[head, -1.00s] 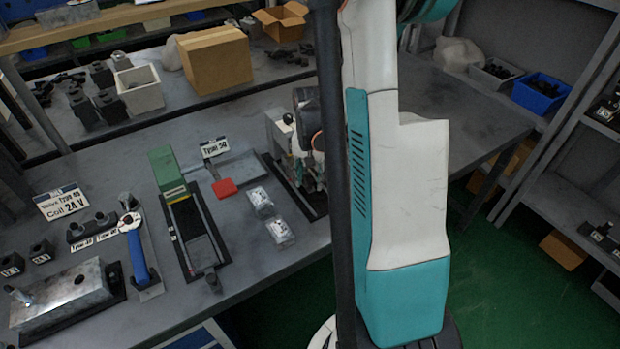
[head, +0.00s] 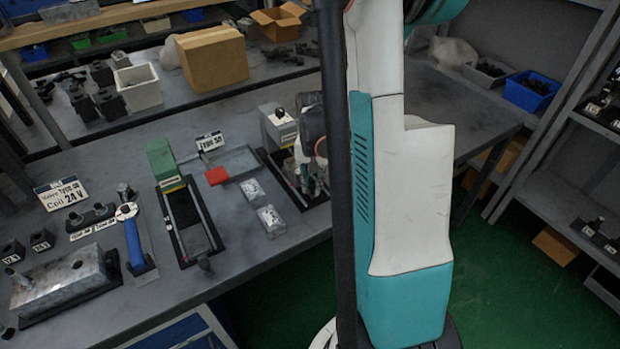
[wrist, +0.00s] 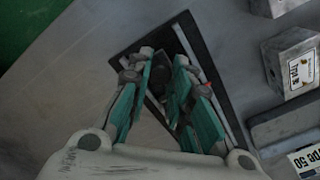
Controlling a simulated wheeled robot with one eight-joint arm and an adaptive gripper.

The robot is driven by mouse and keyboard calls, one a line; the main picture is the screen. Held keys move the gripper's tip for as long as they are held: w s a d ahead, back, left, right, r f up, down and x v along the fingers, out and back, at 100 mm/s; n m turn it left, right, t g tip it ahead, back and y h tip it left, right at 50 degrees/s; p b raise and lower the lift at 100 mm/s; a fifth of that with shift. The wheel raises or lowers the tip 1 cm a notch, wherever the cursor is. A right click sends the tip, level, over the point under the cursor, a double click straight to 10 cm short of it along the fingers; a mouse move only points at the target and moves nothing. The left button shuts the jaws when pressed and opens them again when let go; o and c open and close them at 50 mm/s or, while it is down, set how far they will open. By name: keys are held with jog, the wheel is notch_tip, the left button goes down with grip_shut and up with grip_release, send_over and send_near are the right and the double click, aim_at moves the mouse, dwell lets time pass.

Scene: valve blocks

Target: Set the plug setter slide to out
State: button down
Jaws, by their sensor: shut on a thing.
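The plug setter appears to be the device on a black base plate (head: 273,168) at the bench's right side, with a grey block (head: 280,128) topped by a dark knob. In the wrist view, a grey block with a label (wrist: 295,66) stands right of the black plate (wrist: 222,92). My gripper (head: 314,182) is low over the near part of this plate. In the wrist view its teal fingers (wrist: 163,57) are on either side of a dark upright part (wrist: 161,82), apparently the slide's handle, and shut on it. The fingers and arm hide much of the slide.
Further left are a green-ended fixture (head: 165,162), a blue-handled tool (head: 134,243) and a metal block (head: 65,282). The bench's front edge is close.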

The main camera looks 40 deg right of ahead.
jog(key=s, duration=0.2)
jog(key=s+a, duration=0.1)
jog(key=s, duration=0.2)
jog(key=s+a, duration=0.1)
jog(key=s, duration=0.2)
jog(key=c, duration=1.4)
grip_release()
jog(key=shift+r, duration=0.55)
notch_tip(320, 180, up, 11)
jog(key=shift+f, duration=0.1)
